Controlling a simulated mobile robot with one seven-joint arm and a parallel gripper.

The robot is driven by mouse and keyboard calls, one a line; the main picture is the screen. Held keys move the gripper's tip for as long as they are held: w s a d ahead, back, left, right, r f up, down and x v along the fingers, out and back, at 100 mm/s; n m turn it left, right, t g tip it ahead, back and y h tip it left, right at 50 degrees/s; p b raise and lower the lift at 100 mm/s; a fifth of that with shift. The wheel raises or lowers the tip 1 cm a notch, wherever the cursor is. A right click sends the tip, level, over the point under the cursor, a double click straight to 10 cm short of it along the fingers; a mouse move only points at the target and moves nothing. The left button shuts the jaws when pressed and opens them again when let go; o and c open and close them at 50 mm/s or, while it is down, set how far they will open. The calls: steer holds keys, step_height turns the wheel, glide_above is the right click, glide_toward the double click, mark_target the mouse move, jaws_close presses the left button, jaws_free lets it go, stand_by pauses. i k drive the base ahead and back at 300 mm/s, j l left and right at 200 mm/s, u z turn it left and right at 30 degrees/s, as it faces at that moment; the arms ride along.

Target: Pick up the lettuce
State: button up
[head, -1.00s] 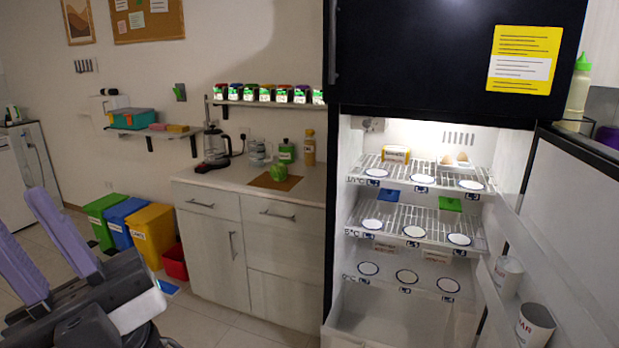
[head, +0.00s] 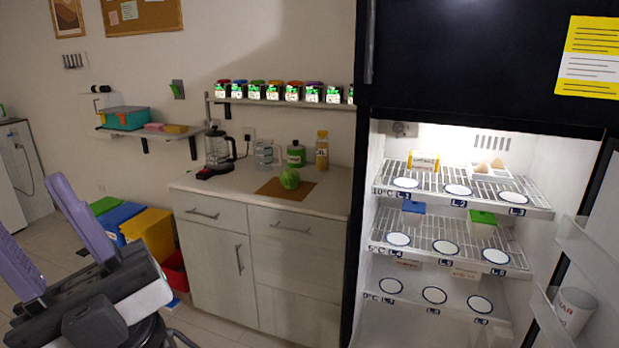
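My gripper (head: 50,245) is at the lower left of the head view, with two purple fingers spread well apart. It is open and nothing shows between the fingers. It is far from the lettuce, to its left and nearer to the camera.
An open, lit fridge (head: 440,235) stands right of the counter, its door (head: 590,235) swung out. Spice jars line a shelf (head: 270,102) above. Coloured bins (head: 145,230) stand on the floor left of the cabinet.

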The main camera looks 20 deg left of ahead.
mark_target(289, 179)
steer(key=i+j, duration=0.2)
steer(key=j, duration=0.15)
steer(key=i+j, duration=0.2)
steer(key=j, duration=0.2)
steer(key=i+j+z, duration=0.1)
steer(key=j, duration=0.25)
steer(key=i+j, duration=0.4)
steer(key=j, duration=0.35)
steer(key=i+j, duration=0.2)
steer(key=j, duration=0.15)
steer(key=i+j+z, duration=0.1)
steer(key=j, duration=0.3)
steer(key=i+j, duration=0.25)
steer(key=j, duration=0.15)
